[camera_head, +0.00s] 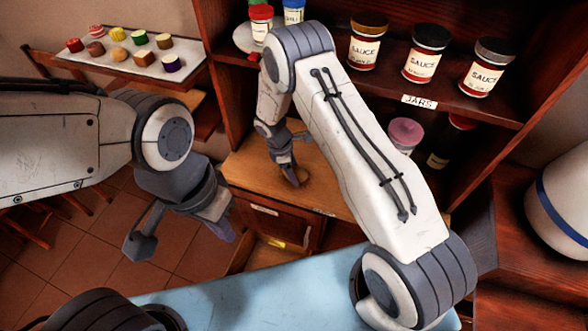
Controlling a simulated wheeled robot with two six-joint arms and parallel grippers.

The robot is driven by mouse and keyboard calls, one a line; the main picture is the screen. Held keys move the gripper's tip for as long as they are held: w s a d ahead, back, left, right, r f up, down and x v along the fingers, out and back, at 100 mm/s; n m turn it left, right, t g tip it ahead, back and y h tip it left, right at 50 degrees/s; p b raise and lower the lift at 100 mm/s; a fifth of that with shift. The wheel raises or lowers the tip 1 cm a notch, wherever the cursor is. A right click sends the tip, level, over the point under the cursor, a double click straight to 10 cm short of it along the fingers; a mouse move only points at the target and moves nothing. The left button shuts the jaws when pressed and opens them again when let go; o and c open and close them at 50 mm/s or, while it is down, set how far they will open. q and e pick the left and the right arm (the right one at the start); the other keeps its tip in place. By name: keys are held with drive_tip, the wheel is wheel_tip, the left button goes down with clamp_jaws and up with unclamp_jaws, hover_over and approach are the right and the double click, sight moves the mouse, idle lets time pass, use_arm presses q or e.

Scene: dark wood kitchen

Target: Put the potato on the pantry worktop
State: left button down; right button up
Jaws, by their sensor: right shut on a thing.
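My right gripper (291,173) reaches down over the wooden pantry worktop (246,168), inside the cabinet below the jar shelf. It is shut on a small brown thing, which looks like the potato (305,174). The potato is mostly hidden by the fingers and sits at or just above the worktop surface; I cannot tell whether it touches. My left gripper (182,240) is open and empty, out in front of the cabinet over the tiled floor.
Several sauce jars (426,54) stand on the shelf above. A pink-lidded jar (405,133) and a dark bottle (450,142) stand at the right of the worktop. An open drawer (262,256) is below. A tray (185,73) of small coloured items is at upper left.

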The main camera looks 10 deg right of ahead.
sight(284, 173)
drive_tip(key=shift+f, duration=0.1)
drive_tip(key=o, duration=1.4)
drive_tip(key=shift+o, duration=0.2)
drive_tip(key=s+b+v, duration=0.1)
drive_tip(key=b+v, duration=0.2)
drive_tip(key=v, duration=0.9)
drive_tip(key=s+a+r+m+y, duration=0.1)
drive_tip(key=s+a+r+m, duration=0.1)
drive_tip(key=s+a+r, duration=0.35)
drive_tip(key=s+r+m+y, duration=0.1)
drive_tip(key=s+r+m, duration=0.2)
drive_tip(key=s, duration=0.8)
drive_tip(key=s+r+m+y, duration=0.2)
drive_tip(key=s+r, duration=0.5)
drive_tip(key=s, duration=0.5)
drive_tip(key=shift+a+r+m+t, duration=0.15)
drive_tip(key=shift+a+m+t, duration=0.15)
drive_tip(key=shift+m, duration=0.4)
